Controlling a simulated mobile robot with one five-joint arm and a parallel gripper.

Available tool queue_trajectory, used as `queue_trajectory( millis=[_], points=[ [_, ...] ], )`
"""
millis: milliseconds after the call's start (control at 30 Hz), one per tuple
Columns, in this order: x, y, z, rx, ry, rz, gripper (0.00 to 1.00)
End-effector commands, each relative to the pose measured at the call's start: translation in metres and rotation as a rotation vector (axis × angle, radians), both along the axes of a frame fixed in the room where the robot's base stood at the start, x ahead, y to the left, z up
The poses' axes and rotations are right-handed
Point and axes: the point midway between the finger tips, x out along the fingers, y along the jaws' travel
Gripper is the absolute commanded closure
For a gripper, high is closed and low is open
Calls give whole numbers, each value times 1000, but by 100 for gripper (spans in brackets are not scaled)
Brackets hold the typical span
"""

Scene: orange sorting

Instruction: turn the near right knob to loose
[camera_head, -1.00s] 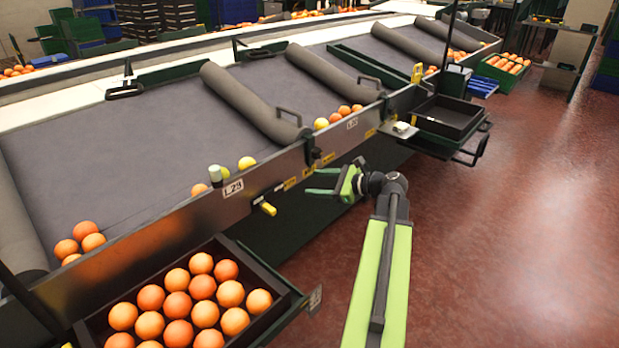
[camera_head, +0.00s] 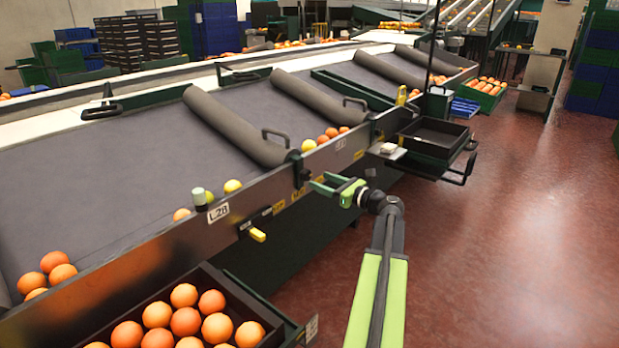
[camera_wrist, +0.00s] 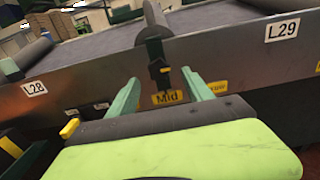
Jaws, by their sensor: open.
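The black knob (camera_head: 303,171) is on the front rail, at the near end of a grey roller (camera_head: 232,125). In the wrist view the knob (camera_wrist: 157,68) hangs upright, its lower end above a yellow label reading "Mid" (camera_wrist: 167,98). A second yellow label (camera_wrist: 215,89) to its right is partly hidden by a finger. My gripper (camera_head: 316,184) is open just in front of the rail, by the knob. In the wrist view the two green fingers of my gripper (camera_wrist: 160,88) stand either side of the knob's lower end, with nothing between them gripped.
The rail (camera_head: 150,255) carries tags L28 (camera_wrist: 35,88) and L29 (camera_wrist: 282,29). A crate of oranges (camera_head: 240,300) stands at the near left. A black tray (camera_head: 435,137) juts out to the right. The red floor (camera_head: 500,250) is clear.

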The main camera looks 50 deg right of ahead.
Motion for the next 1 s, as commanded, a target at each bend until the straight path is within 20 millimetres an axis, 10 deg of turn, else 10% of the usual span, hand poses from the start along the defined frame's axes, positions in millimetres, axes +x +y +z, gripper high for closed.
queue_trajectory(
  millis=[300,633,1000],
  points=[
    [54,4,0,-1,0,1,41],
    [59,6,0,-1,0,2,41],
    [59,6,0,-1,0,2,88]
  ],
)
